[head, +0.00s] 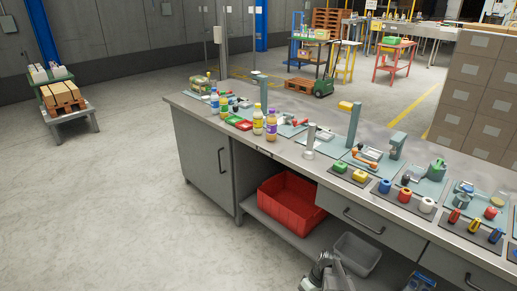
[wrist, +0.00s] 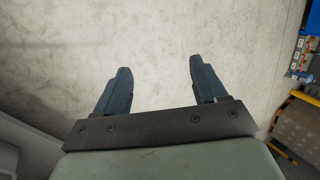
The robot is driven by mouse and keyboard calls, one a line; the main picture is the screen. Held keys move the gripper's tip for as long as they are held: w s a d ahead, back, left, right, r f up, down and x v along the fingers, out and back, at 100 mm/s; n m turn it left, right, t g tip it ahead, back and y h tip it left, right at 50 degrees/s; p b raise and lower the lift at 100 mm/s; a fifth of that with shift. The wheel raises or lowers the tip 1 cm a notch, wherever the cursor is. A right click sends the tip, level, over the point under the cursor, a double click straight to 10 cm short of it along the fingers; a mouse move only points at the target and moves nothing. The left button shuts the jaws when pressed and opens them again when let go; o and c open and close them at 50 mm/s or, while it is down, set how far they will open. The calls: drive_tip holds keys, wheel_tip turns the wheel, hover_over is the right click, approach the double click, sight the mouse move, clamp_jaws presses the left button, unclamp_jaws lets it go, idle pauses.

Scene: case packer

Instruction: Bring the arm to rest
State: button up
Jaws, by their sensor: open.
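My gripper (wrist: 158,82) shows in the wrist view with its two dark blue fingers spread apart. It is open, and only pale concrete floor shows between and beyond the fingers. In the head view, a grey piece of my arm (head: 328,272) shows at the bottom edge, in front of the workbench. The fingers cannot be made out in the head view.
A long grey workbench (head: 205,108) carries bottles (head: 271,124), fixtures and small coloured parts. Stacked cartons (head: 478,95) stand behind at right.

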drive_tip(key=s+f+m+g+h, duration=0.1)
drive_tip(key=s+f+m, duration=0.1)
drive_tip(key=s, duration=0.7)
drive_tip(key=s+f+m+g+h, duration=0.1)
drive_tip(key=s+f+m+h, duration=0.1)
drive_tip(key=s+f, duration=0.3)
drive_tip(key=s+f+m+g+h, duration=0.1)
drive_tip(key=s+f, duration=0.3)
drive_tip(key=s, duration=0.9)
drive_tip(key=shift+s+d+m+g, duration=0.2)
drive_tip(key=shift+m+g, duration=0.1)
drive_tip(key=shift+m, duration=0.2)
drive_tip(key=shift+f, duration=0.1)
